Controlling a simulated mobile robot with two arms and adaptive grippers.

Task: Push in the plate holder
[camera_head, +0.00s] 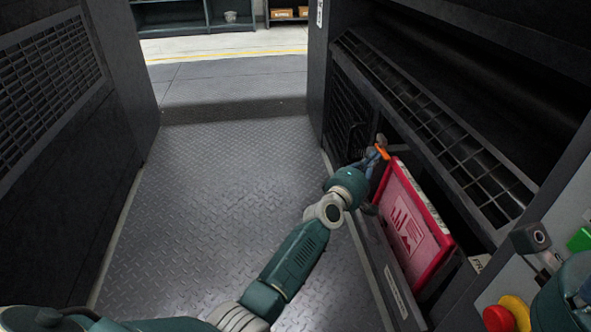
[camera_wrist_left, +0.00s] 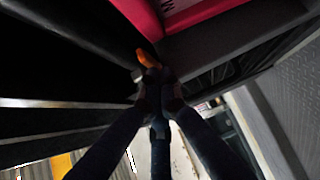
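A red box-like unit (camera_head: 415,225) with pictograms on its face stands at the low opening of the right-hand machine; it looks like the plate holder. Its red edge also shows at the top of the left wrist view (camera_wrist_left: 205,12). A small orange tab (camera_head: 382,151) is at its far upper corner, and the tab shows in the wrist view too (camera_wrist_left: 148,58). My left gripper (camera_head: 374,158) is right at the tab, beside the far end of the red unit. Its fingertips come together just under the tab; whether they grip it is too dark to tell. My right gripper is not in view.
A dark grille (camera_head: 440,130) and ledge overhang the red unit. A control panel with a red button (camera_head: 498,318) and a green button (camera_head: 580,240) is at lower right. A vented cabinet (camera_head: 45,90) walls the left. The tread-plate floor (camera_head: 215,200) between is clear.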

